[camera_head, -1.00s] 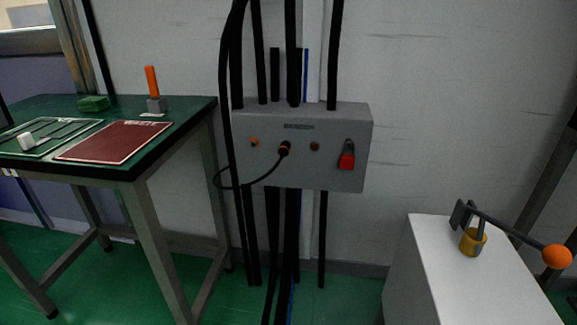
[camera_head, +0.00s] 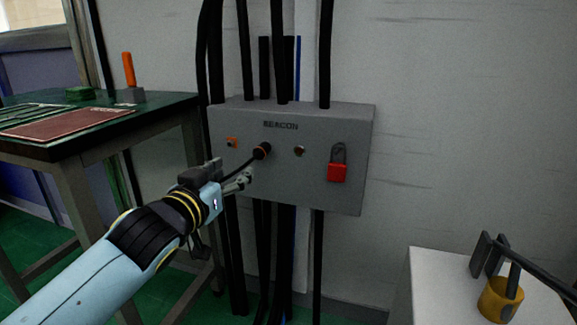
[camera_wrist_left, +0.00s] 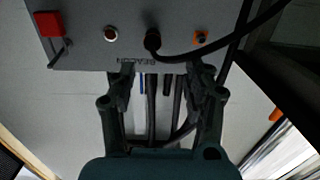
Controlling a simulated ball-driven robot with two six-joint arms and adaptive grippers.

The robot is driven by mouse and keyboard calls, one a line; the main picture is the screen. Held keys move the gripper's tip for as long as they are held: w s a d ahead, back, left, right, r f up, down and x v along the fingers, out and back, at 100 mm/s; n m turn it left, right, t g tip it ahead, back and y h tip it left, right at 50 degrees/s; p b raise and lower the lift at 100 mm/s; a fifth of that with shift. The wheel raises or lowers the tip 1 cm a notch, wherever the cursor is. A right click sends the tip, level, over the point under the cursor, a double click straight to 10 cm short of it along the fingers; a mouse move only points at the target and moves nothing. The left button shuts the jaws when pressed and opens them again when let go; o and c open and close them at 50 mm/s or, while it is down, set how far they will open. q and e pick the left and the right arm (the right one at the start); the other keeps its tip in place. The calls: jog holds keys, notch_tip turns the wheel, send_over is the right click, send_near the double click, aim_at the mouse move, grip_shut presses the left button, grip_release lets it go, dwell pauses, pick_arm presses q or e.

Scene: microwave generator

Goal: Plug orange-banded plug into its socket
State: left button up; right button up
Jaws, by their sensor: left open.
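In the left wrist view, which is upside down, the plug (camera_wrist_left: 152,42) trails a black cable (camera_wrist_left: 225,50). My left gripper (camera_head: 245,180) is in front of the box, just below and left of the plug. Its fingers (camera_wrist_left: 162,78) are open with nothing held between them. My right gripper is out of view.
Black cables (camera_head: 277,50) run above and below the box. A green-topped table (camera_head: 80,145) stands left; a white stand (camera_head: 440,290) with a yellow-based lever (camera_head: 500,300) stands right.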

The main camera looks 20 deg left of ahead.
aim_at(255, 156)
pick_arm(q)
jog(key=shift+w+d+t+b, duration=0.15)
jog(key=shift+w+d+b, duration=0.1)
jog(key=shift+w+b, duration=0.25)
jog(key=shift+w+d+t+b, duration=0.15)
jog(key=shift+w+d+b, duration=0.1)
jog(key=shift+w+b, duration=0.25)
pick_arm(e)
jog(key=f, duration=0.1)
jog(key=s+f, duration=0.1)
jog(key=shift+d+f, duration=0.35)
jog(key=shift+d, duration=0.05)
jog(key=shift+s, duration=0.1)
pick_arm(q)
jog(key=w, duration=0.5)
jog(key=w+p, duration=0.1)
jog(key=w, duration=0.1)
jog(key=shift+w+a, duration=0.25)
jog(key=shift+w, duration=0.75)
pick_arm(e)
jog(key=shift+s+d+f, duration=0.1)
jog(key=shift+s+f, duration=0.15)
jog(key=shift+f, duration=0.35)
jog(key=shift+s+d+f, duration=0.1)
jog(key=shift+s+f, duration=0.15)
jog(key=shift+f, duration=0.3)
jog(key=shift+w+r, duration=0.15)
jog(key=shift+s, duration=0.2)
